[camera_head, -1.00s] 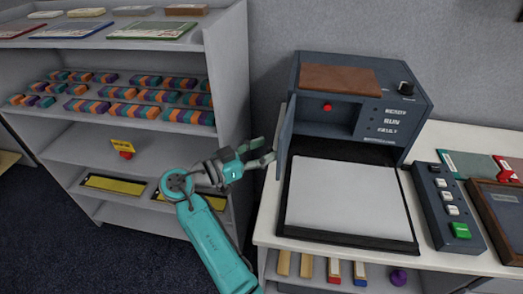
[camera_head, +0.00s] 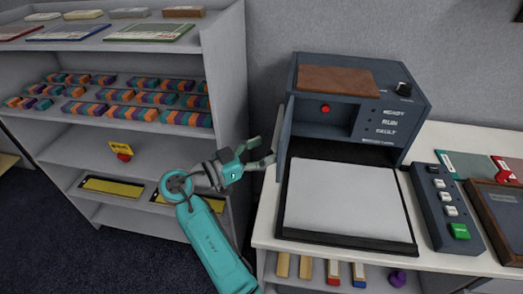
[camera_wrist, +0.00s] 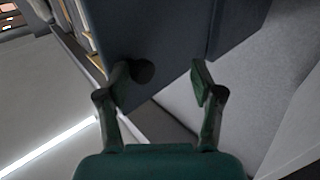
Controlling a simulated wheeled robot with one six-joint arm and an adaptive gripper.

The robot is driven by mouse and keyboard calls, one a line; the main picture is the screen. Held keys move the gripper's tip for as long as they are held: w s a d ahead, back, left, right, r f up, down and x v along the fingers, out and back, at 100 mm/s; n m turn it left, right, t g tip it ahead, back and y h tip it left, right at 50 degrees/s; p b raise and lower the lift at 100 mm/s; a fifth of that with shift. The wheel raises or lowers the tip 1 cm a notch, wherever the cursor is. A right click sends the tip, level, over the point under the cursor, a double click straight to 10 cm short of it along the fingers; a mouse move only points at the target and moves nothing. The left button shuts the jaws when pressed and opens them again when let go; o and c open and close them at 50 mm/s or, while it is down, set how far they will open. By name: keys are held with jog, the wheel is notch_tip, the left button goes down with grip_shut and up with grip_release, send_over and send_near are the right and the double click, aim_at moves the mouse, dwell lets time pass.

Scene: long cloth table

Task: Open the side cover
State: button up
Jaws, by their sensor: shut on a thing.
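The side cover (camera_head: 284,130) is a dark blue-grey panel at the left front edge of the dark machine (camera_head: 412,98). It stands swung out, and the compartment with a red knob (camera_head: 325,108) is visible. My gripper (camera_head: 268,152) is at the cover's outer edge, coming from the left. In the wrist view the cover (camera_wrist: 165,45) fills the space ahead, between and beyond my two fingers (camera_wrist: 168,82). The fingers are shut on it. The exact contact is partly hidden.
A white sheet on a black tray (camera_head: 411,247) lies before the machine. A button box (camera_head: 437,184) is at right. A grey shelf unit (camera_head: 228,100) with several coloured blocks stands left, close to my arm. A gap lies between shelf and table (camera_head: 268,205).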

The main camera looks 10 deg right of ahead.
jog(key=v, duration=1.2)
jog(key=shift+a, duration=0.1)
